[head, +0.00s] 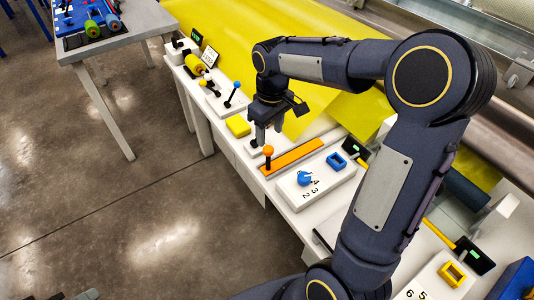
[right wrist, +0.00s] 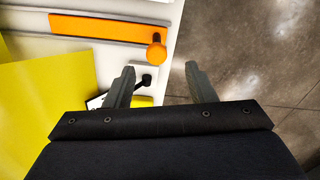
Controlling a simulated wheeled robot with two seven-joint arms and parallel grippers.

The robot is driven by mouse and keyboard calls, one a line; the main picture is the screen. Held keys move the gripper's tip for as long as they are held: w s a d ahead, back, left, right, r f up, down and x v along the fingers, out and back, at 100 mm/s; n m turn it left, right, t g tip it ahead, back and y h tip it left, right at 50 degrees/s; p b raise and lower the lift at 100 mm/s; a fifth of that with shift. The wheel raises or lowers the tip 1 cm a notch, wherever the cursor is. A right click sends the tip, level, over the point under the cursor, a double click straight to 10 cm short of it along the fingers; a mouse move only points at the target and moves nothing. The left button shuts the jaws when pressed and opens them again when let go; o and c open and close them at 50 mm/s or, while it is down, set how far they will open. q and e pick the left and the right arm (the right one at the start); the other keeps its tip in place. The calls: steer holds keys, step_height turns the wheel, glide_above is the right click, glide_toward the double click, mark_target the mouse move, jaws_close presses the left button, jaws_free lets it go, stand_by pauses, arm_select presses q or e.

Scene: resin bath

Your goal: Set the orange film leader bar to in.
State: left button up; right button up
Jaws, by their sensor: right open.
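The orange film leader bar (head: 298,155) lies in a grey track on the white bench, with an upright orange knob (head: 268,151) at its near left end. The right wrist view also shows the bar (right wrist: 95,29) and the knob (right wrist: 156,48). My right gripper (head: 266,134) points down just behind the knob in the head view. In the right wrist view its fingers (right wrist: 161,82) are apart with nothing between them. The knob is beyond the fingertips, and I see no contact. Only a small part at the bottom left edge may be my left gripper.
A white plate with a blue knob (head: 304,178) and a blue frame (head: 337,161) is right of the bar. A blue-tipped lever (head: 234,92) and a yellow block (head: 238,126) are on its left. Yellow film (head: 225,40) hangs behind. Concrete floor lies in front.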

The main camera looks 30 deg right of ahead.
mark_target(268, 148)
steer(key=shift+w+f, duration=0.55)
steer(key=shift+f, duration=0.05)
steer(key=shift+d+f, duration=0.1)
steer(key=shift+f, duration=0.2)
step_height(268, 148, down, 7)
steer(key=shift+f+b, duration=0.1)
steer(key=shift+b, duration=0.4)
jaws_close()
